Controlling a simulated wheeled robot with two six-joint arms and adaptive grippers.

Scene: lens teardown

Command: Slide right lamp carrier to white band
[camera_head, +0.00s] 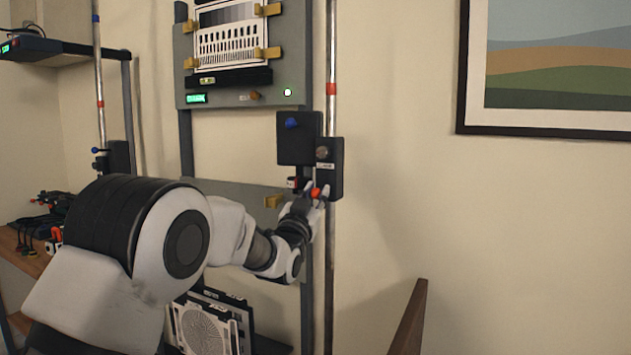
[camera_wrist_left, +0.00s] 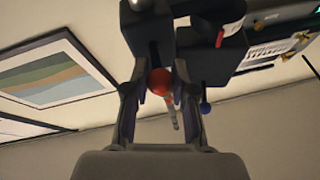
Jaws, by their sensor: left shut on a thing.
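The right lamp carrier (camera_head: 337,160) is a black block on the right vertical rod (camera_head: 331,60), with a black lamp box (camera_head: 298,150) on its left side. A red-orange knob (camera_head: 316,193) is at the carrier's lower part. My left gripper (camera_head: 318,190) is shut on this knob. In the left wrist view, the round red knob (camera_wrist_left: 160,82) sits between the two fingers, with the black carrier (camera_wrist_left: 150,38) behind it. A red band (camera_head: 331,88) shows on the rod above the carrier. I cannot make out a white band on this rod. My right gripper is out of view.
A grey panel with a test chart (camera_head: 232,45) stands left of the rod. Another rod (camera_head: 99,60) with its own carrier (camera_head: 119,157) is at far left. Round-patterned plates (camera_head: 208,330) stand below my arm. A framed picture (camera_head: 460,70) hangs on the right; the wall between is clear.

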